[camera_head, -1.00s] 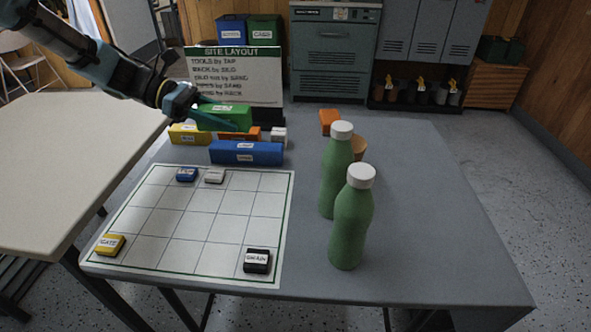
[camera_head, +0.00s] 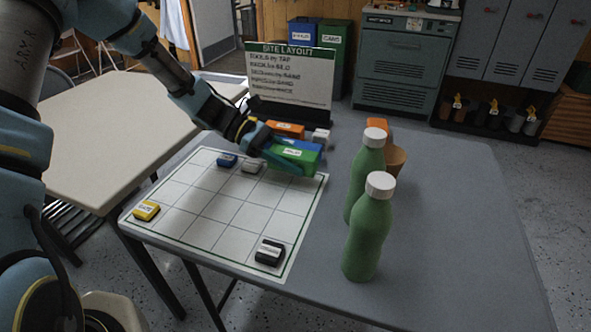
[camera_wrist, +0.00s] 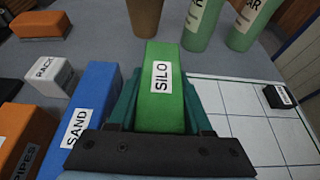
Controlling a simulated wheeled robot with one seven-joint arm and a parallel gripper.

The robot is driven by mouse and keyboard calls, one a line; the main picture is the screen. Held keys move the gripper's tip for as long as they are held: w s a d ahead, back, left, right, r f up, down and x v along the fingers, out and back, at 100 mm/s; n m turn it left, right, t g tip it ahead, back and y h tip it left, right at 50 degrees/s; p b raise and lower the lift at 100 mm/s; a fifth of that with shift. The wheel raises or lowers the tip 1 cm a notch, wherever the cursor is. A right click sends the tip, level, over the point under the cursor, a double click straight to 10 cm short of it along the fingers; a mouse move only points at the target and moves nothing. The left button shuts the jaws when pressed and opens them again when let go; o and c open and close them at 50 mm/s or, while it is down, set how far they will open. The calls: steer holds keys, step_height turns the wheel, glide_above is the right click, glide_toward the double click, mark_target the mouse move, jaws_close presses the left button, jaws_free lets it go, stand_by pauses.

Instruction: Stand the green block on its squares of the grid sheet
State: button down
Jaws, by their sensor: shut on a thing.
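The green block (camera_head: 308,161), labelled SILO, is in my gripper (camera_head: 285,163). In the wrist view the green block (camera_wrist: 160,85) lies between the two teal fingers, label facing the camera. In the head view it is by the far right corner of the white grid sheet (camera_head: 222,208), in front of the blue block. Its height above the table is unclear. The sheet also shows at the right of the wrist view (camera_wrist: 245,130).
A blue SAND block (camera_wrist: 92,110), orange PIPES block (camera_wrist: 14,135) and white RACK block (camera_wrist: 52,76) are beside the green block. Two green bottles (camera_head: 367,225) and a brown cup (camera_head: 396,160) stand right of the sheet. A layout sign (camera_head: 290,85) stands behind. The sheet's middle is clear.

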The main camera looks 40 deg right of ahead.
steer(key=shift+f, duration=1.35)
steer(key=shift+f, duration=0.1)
steer(key=shift+c, duration=1.6)
jaws_free()
steer(key=shift+w, duration=0.1)
steer(key=b+v, duration=0.1)
steer(key=v, duration=1.1)
steer(key=shift+a, duration=0.1)
